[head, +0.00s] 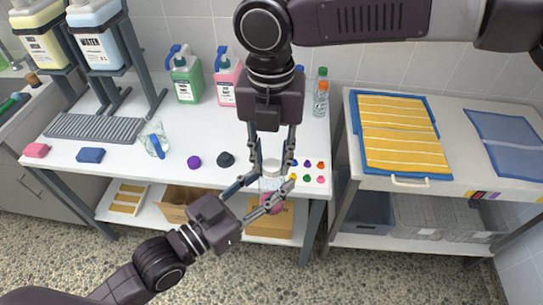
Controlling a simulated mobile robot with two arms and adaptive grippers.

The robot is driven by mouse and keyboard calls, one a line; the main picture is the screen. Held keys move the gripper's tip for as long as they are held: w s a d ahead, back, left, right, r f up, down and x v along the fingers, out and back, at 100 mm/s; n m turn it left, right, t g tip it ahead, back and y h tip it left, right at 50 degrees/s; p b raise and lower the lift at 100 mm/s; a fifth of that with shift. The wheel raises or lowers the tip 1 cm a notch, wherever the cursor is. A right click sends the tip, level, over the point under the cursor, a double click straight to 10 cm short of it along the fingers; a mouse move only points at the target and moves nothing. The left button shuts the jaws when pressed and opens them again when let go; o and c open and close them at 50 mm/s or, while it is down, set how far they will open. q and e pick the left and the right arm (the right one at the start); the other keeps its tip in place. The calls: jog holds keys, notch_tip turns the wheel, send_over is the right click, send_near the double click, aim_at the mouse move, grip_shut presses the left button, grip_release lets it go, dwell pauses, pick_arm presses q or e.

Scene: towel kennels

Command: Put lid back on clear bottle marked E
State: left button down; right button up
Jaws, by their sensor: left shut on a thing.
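A clear bottle (271,183) with a pale round top (272,168) stands at the table's front edge, partly hidden by both grippers. I cannot read a letter on it, nor tell whether the pale top is a lid or the rim. My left gripper (273,184) comes from the lower left and is shut on the clear bottle. My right gripper (272,168) points down from above, its fingers apart on either side of the pale top. I cannot tell whether they touch it. A purple lid (194,162) and a dark lid (226,159) lie to the left.
Several small coloured caps (307,163) lie right of the bottle. A clear spray bottle (154,140) with a blue trigger, blue (90,155) and pink sponges (36,150) lie left. Green (185,82) and pink pump bottles (227,87) stand behind. Yellow towel (395,130) lies on the right-hand counter.

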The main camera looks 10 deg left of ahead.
grip_shut()
jog(key=shift+s+a+m, duration=0.1)
jog(key=shift+s+m, duration=0.1)
jog(key=shift+m, duration=0.6)
jog(key=m, duration=0.5)
jog(key=shift+w+m, duration=0.2)
jog(key=shift+m, duration=0.1)
jog(key=m, duration=0.4)
jog(key=shift+m, duration=0.3)
jog(key=m, duration=0.4)
jog(key=shift+m, duration=0.4)
jog(key=m, duration=0.4)
jog(key=shift+m, duration=0.4)
jog(key=m, duration=0.4)
jog(key=shift+m, duration=0.3)
jog(key=m, duration=0.4)
jog(key=shift+m, duration=0.4)
jog(key=m, duration=0.3)
jog(key=shift+m, duration=0.3)
jog(key=o, duration=0.7)
grip_release()
jog(key=shift+c, duration=0.2)
notch_tip(320, 180, up, 12)
